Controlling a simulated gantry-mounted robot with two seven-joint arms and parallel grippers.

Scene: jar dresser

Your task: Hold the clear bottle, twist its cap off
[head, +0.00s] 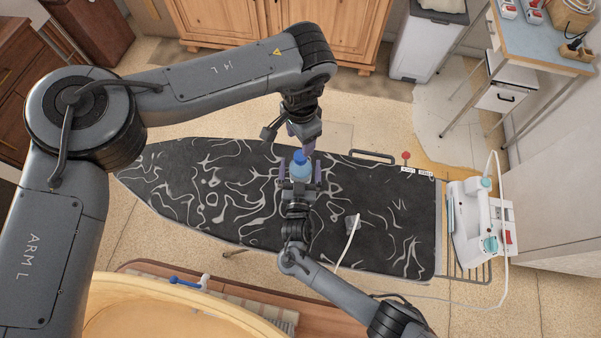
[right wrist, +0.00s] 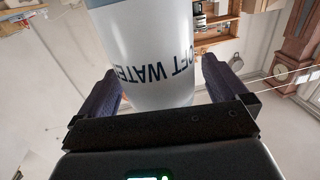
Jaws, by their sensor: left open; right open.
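The clear bottle (head: 300,173) stands on the dark patterned ironing board, with its blue cap (head: 299,156) at the top. In the right wrist view the bottle (right wrist: 150,45) is large and pale, with "SOFT WATER" lettering upside down. My right gripper (head: 300,178) is open, with one finger on each side of the bottle; in the right wrist view (right wrist: 163,88) gaps show between the fingers and the bottle. My left gripper (head: 291,136) is open, just above and behind the cap in the head view. Whether it touches the cap cannot be told.
The ironing board (head: 190,185) has bare room left and right of the bottle. A white iron (head: 478,222) with a cord stands at its right end.

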